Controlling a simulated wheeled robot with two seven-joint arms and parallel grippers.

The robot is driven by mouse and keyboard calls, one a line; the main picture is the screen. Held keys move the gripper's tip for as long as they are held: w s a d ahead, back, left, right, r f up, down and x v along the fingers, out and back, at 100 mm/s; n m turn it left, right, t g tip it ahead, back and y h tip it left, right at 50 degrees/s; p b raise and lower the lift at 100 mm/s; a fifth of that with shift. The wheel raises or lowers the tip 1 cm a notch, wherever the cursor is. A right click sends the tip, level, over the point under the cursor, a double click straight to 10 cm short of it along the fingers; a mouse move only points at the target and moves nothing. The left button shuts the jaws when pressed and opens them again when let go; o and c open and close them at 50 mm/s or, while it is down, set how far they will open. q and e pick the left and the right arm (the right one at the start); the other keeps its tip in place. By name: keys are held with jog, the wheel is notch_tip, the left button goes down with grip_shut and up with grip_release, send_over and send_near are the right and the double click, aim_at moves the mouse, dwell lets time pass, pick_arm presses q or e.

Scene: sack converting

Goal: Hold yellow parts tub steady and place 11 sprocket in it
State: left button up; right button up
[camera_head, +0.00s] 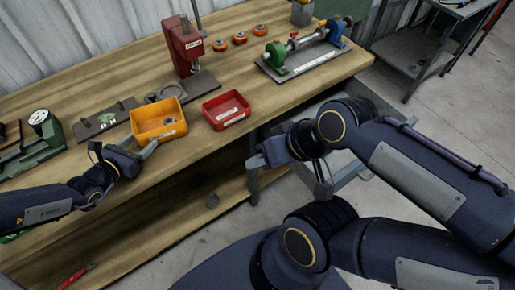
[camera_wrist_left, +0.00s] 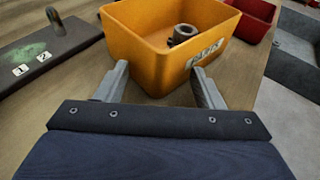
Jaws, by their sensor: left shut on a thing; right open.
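The yellow parts tub (camera_head: 160,132) stands upright near the table's front edge. My left gripper (camera_head: 145,150) is shut on its near side; in the left wrist view the gripper's fingers (camera_wrist_left: 160,88) lie on either side of the tub's near corner (camera_wrist_left: 160,75). A dark grey ring-shaped part with a central hole, apparently a sprocket (camera_wrist_left: 183,34), lies inside on the tub floor; it shows small in the head view (camera_head: 170,121). My right gripper (camera_head: 264,157) is open in front of the table edge, right of the tub, with nothing visible in it.
A red tub (camera_head: 227,109) stands just right of the yellow one. Behind are a red press (camera_head: 184,47), several orange round parts (camera_head: 240,37) and a fixture with green and blue supports (camera_head: 305,54). A numbered plate (camera_head: 105,121) lies left. A small dark piece (camera_head: 211,201) lies below.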

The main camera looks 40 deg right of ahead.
pick_arm(q)
jog(key=o, duration=0.8)
jog(key=shift+w, duration=0.2)
jog(key=shift+o, duration=0.2)
jog(key=shift+s, duration=0.1)
jog(key=v, duration=1.1)
jog(key=shift+s+a+r, duration=0.15)
jog(key=shift+r, duration=0.05)
jog(key=s+r+m+g+y, duration=0.1)
jog(key=s+r+m+g, duration=0.3)
jog(key=s+r+m, duration=0.8)
jog(key=s+a+m+t+y, duration=0.1)
jog(key=s+a+m+y, duration=0.5)
jog(key=s+a+m, duration=0.3)
jog(key=s+m, duration=0.1)
jog(key=s, duration=0.3)
jog(key=shift+s+a+f+m+y, duration=0.2)
jog(key=shift+a+f+m+y, duration=0.05)
jog(key=shift+a+m+y, duration=0.15)
jog(key=shift+s+a+f+y, duration=0.1)
jog(key=shift+s+a+y, duration=0.1)
jog(key=shift+a+y, duration=0.15)
jog(key=shift+c, duration=0.2)
